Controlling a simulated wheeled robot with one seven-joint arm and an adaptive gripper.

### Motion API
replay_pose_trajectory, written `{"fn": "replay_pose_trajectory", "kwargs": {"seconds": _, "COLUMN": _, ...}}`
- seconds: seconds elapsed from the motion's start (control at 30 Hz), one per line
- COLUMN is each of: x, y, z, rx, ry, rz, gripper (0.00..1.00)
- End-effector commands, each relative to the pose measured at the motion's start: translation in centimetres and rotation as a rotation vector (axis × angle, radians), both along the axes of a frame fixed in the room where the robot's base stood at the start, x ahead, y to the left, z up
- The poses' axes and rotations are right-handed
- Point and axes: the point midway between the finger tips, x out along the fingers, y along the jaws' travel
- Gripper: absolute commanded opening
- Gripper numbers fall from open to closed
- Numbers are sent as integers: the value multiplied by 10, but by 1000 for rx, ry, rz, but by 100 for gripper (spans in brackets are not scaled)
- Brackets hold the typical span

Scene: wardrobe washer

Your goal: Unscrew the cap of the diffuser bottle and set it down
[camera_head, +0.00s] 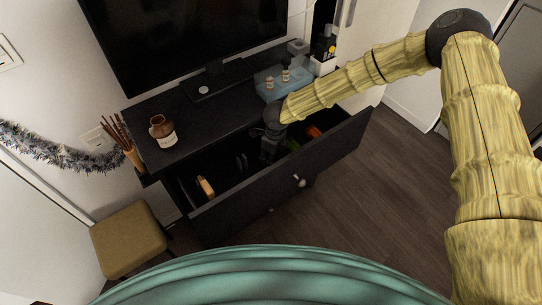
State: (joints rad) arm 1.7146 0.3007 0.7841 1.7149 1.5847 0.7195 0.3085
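A brown jar-like bottle (162,131) with a white label stands upright on the left of the black dresser top. Reed sticks rise from a tan holder (133,158) at the dresser's left end. Two small bottles (270,83) stand on a pale blue tray (258,91) farther right. I cannot tell for certain which is the diffuser bottle, and no separate cap can be made out. My gripper (268,154) points down into the open drawer, apart from the bottles and in front of the dresser top. It is dark and small, so its fingers and any hold are unclear.
The black drawer (245,198) is pulled out and holds an orange-tan item (206,187), a green item (293,146) and an orange-red item (314,131). A television (185,35) stands behind. A stool (128,238) is at lower left. The dresser top's middle is mostly clear.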

Motion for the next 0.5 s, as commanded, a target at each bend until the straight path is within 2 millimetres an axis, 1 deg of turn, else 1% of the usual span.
{"fn": "replay_pose_trajectory", "kwargs": {"seconds": 0.5, "x": 0, "y": 0, "z": -5, "rx": 0, "ry": -1, "rz": 0, "gripper": 10}}
